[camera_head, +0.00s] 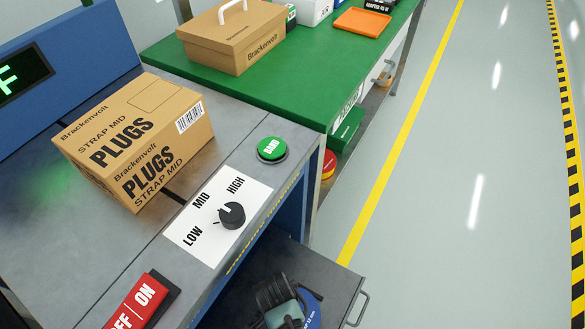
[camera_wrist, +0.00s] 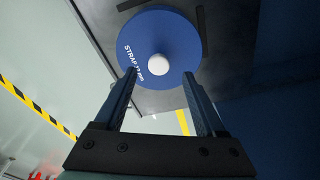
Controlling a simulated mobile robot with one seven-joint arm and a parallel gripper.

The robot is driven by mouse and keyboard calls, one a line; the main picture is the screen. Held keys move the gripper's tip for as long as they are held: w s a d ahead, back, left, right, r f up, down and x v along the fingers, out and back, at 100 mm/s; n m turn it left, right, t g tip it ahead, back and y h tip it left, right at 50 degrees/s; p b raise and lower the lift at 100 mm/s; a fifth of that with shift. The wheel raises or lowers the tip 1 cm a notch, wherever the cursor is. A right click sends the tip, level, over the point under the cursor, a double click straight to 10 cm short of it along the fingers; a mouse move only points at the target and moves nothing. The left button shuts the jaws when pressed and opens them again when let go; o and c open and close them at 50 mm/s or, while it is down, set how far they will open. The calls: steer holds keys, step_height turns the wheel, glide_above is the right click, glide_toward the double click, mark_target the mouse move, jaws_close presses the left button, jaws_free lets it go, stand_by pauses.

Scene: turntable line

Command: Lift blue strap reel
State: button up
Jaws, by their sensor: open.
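The blue strap reel (camera_wrist: 165,32) fills the upper middle of the wrist view, a round disc with white lettering and a white hub (camera_wrist: 158,64). In the head view only a blue edge of it (camera_head: 314,309) shows at the bottom, behind my arm. My gripper (camera_wrist: 160,76) is open. Its two fingers point at the reel, with the tips on either side of the hub in the picture. I see nothing held between them. Whether the fingertips touch the reel I cannot tell.
The reel lies in a dark open drawer (camera_head: 335,277) below the grey machine top. A cardboard box marked PLUGS (camera_head: 135,140), a LOW/MID/HIGH dial (camera_head: 232,215), a green button (camera_head: 272,149) and a red switch (camera_head: 137,303) are above. Free floor lies right.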

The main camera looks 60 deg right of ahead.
mark_target(313, 318)
steer(key=f+b, duration=0.1)
steer(key=f, duration=0.1)
steer(key=f+b, duration=0.1)
steer(key=f, duration=0.1)
steer(key=f+b, duration=0.1)
steer(key=f, duration=0.1)
steer(key=shift+s+d, duration=0.2)
steer(key=shift+d, duration=0.15)
steer(key=shift+r, duration=0.1)
jaws_close()
stand_by(0.9)
